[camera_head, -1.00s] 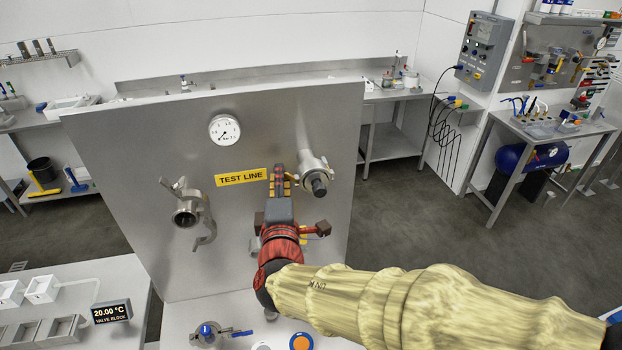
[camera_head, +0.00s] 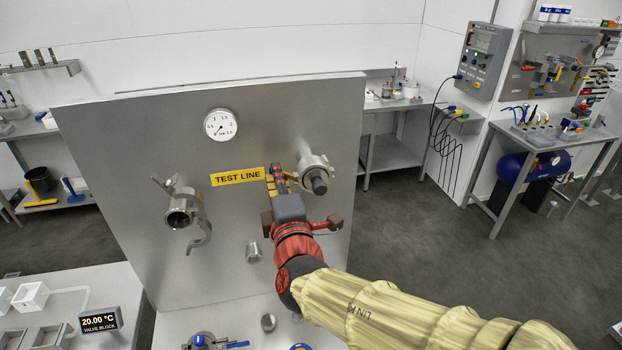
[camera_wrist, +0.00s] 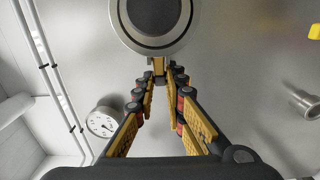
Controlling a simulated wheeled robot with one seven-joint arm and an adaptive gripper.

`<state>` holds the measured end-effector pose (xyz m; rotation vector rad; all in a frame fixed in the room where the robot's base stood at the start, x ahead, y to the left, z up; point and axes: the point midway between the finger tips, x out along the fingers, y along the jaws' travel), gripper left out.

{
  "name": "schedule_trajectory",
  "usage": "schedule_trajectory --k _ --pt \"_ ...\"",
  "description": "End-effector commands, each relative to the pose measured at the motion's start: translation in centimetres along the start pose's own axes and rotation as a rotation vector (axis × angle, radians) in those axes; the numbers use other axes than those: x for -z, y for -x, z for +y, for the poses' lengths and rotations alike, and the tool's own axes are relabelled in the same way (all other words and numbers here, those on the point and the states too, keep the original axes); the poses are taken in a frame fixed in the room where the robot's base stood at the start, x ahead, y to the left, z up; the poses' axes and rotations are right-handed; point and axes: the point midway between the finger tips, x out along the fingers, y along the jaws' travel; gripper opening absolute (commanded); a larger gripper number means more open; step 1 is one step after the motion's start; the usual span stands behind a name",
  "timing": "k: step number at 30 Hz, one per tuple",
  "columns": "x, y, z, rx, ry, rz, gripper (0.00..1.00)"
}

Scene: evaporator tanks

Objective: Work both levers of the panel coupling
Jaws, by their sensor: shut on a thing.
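The steel panel (camera_head: 110,130) carries a right-hand coupling (camera_head: 315,170) with a dark round end. My gripper (camera_head: 277,178) reaches up to its left side. In the wrist view, the coupling's round end (camera_wrist: 152,14) fills the top middle. The fingers of my gripper (camera_wrist: 159,72) meet just below it, shut on a small grey part that appears to be a lever; the fingers mostly hide it. Any lever on the coupling's far side cannot be made out. A left-hand coupling (camera_head: 182,214) has one arm slanting up and another hanging down.
A gauge (camera_head: 221,124) and a yellow TEST LINE label (camera_head: 237,177) sit on the panel. A short pipe stub (camera_head: 253,252) juts out below my gripper. Floor is open at right.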

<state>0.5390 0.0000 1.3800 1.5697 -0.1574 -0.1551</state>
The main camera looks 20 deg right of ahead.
Motion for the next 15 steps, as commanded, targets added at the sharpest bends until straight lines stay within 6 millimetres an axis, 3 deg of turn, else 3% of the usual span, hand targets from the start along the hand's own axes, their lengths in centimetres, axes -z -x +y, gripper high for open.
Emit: schedule_trajectory --k 15 --pt "0.09 0.35 0.07 0.001 0.005 0.054 0.0"
